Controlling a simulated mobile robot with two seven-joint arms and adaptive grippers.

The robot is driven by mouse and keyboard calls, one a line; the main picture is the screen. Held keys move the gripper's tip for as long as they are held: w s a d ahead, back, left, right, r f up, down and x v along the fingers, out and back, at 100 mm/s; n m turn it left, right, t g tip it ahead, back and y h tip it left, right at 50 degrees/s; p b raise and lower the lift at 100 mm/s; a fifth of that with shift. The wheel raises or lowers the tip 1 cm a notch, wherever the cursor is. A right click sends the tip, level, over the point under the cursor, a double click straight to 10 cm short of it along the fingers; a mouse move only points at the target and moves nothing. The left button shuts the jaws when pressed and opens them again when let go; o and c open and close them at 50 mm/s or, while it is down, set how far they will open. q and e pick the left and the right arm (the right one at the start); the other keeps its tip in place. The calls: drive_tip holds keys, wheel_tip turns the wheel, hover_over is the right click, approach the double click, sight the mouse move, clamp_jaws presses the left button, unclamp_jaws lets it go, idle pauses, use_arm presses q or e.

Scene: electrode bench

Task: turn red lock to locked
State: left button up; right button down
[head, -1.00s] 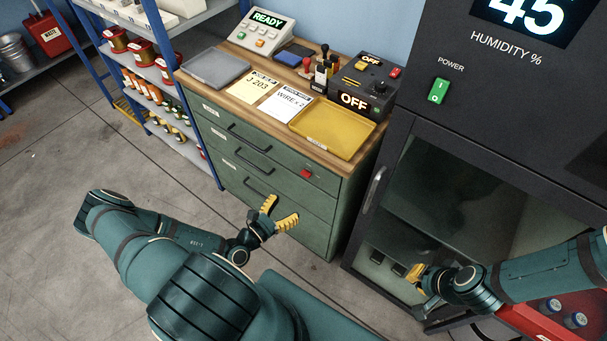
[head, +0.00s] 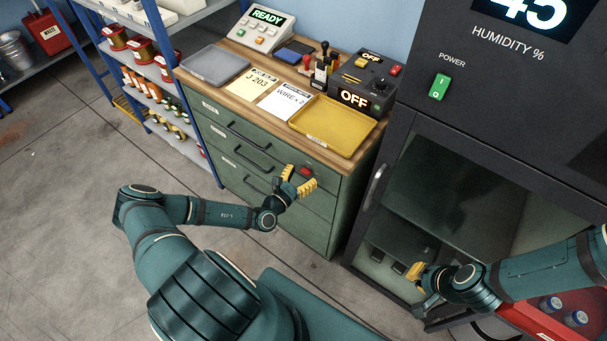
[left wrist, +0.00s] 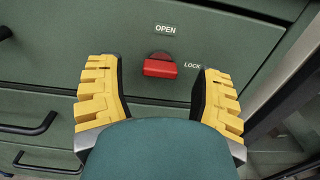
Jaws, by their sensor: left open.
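The red lock (left wrist: 160,69) is on the front of the green drawer cabinet, at the right of the upper drawer. In the left wrist view its bar lies nearly level, below the OPEN label (left wrist: 165,29) and left of the LOCK label (left wrist: 192,66). In the head view the lock (head: 306,171) shows just behind my left gripper (head: 299,181). My left gripper is open, and in the left wrist view its yellow fingers (left wrist: 159,98) stand on either side of the lock, apart from it. My right gripper (head: 416,276) is before the dark cabinet; its finger gap is unclear.
The green cabinet (head: 229,172) has black drawer handles (head: 247,137) left of the lock. A yellow tray (head: 333,126) lies on its top. The dark humidity cabinet (head: 388,150) stands close on the right. The floor in front is clear.

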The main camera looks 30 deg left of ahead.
use_arm(q)
drive_tip(key=shift+w, duration=0.45)
clamp_jaws()
drive_tip(key=shift+n+p, duration=0.55)
drive_tip(key=shift+n, duration=0.15)
unclamp_jaws()
drive_tip(key=shift+s, duration=0.1)
